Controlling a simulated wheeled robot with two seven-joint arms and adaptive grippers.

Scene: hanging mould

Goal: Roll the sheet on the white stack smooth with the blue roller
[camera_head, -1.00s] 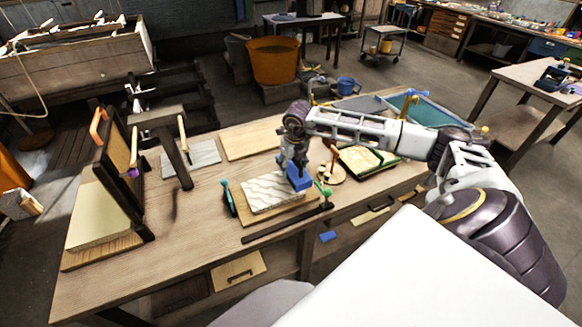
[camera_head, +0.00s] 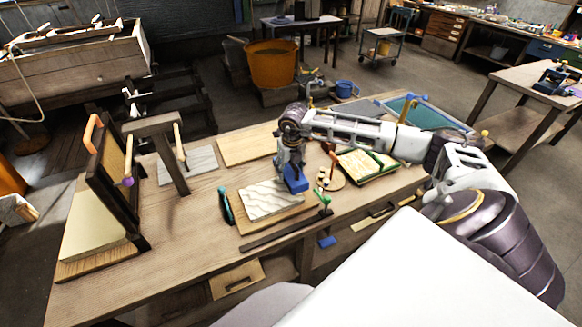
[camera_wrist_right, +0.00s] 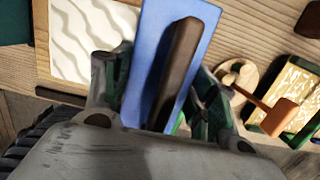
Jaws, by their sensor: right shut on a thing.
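The white stack (camera_head: 262,203) has a wavy, rippled top sheet and lies on a wooden board (camera_head: 247,226) near the middle of the bench. It also shows at the upper left of the right wrist view (camera_wrist_right: 95,38). My right gripper (camera_wrist_right: 160,95) is shut on the dark bar handle of a flat blue tool (camera_wrist_right: 200,20). In the head view the blue tool (camera_head: 296,178) is at the right end of the stack; I cannot tell whether it touches the sheet. It looks like a block, and no rolling part shows. My left gripper is not in view.
A teal tool (camera_head: 225,207) stands at the stack's left side. A dark bar (camera_head: 285,232) lies along the bench's front. A mallet (camera_wrist_right: 268,108) and a patterned mould (camera_head: 367,165) are to the right. A dark upright frame (camera_head: 120,190) stands at the left.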

